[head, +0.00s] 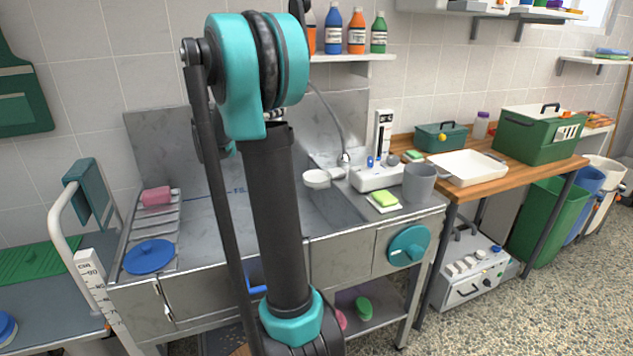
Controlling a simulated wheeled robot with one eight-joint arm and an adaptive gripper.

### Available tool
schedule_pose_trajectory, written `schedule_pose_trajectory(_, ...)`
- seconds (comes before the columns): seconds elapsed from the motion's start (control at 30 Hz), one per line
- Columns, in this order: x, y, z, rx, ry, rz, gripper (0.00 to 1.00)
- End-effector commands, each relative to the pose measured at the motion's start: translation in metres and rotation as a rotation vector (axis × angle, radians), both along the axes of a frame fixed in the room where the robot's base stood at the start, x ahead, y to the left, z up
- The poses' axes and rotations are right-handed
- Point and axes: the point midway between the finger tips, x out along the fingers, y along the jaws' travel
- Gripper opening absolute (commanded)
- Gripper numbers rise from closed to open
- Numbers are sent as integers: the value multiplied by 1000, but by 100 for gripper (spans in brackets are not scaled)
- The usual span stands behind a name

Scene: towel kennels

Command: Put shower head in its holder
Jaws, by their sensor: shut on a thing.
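My gripper is not visible; my own arm stands in front of the middle of the sink and hides what is behind it. A thin grey shower hose (334,113) rises from the counter by the white unit, arches left and goes out of sight behind my arm. The shower head is not clearly seen; a small pale piece shows beside my arm, too covered to identify. A white unit (377,179) with an upright panel (383,132) stands at the sink's right end. I cannot tell which part is the holder. A white round dish-like thing (317,179) is left of the unit.
A grey cup (419,183) and a green-yellow sponge (384,199) stand on the steel counter's right. A blue lid (149,257) and a pink block (156,195) lie on the left drainer. Bottles (356,32) line a shelf above. A wooden table (462,185) adjoins on the right.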

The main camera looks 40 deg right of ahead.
Motion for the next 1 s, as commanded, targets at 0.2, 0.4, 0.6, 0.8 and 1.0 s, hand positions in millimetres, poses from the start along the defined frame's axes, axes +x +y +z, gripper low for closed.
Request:
schedule_pose_trajectory(0.2,0,0,0,-1,0,0,0)
schedule_pose_trajectory(0.4,-3,-17,0,-1,0,-4,0)
schedule_pose_trajectory(0.6,-6,-46,0,-1,0,-4,0)
schedule_pose_trajectory(0.8,-9,-75,0,-1,0,-3,0)
schedule_pose_trajectory(1.0,-12,-103,0,-1,0,-3,0)
